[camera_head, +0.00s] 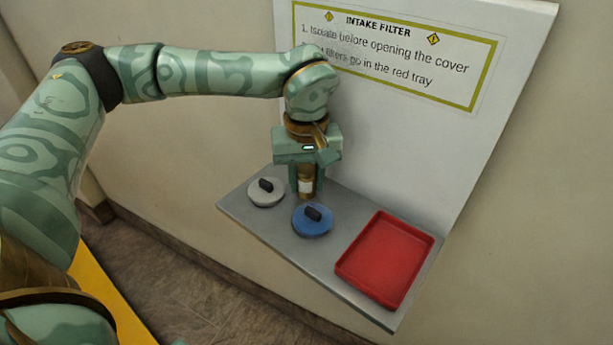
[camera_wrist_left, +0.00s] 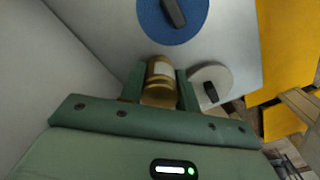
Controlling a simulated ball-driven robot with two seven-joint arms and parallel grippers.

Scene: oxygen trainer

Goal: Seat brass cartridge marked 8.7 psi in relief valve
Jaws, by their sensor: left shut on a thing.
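A brass cartridge (camera_head: 306,188) with a white label band is held upright in my left gripper (camera_head: 305,184), which is shut on it. The cartridge also shows between the fingers in the left wrist view (camera_wrist_left: 160,81); the label's writing is too small to read. In the head view the gripper hangs just behind a blue round cover (camera_head: 313,222) and to the right of a pale grey round cover (camera_head: 264,194). I cannot tell whether the cartridge touches the shelf. No relief valve can be made out. My right gripper is not in view.
The grey shelf (camera_head: 335,253) carries both covers, each with a black handle, and a red tray (camera_head: 385,259) that looks empty at its right end. A wall panel (camera_head: 423,150) stands behind, with an intake filter sign (camera_head: 395,52) on it.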

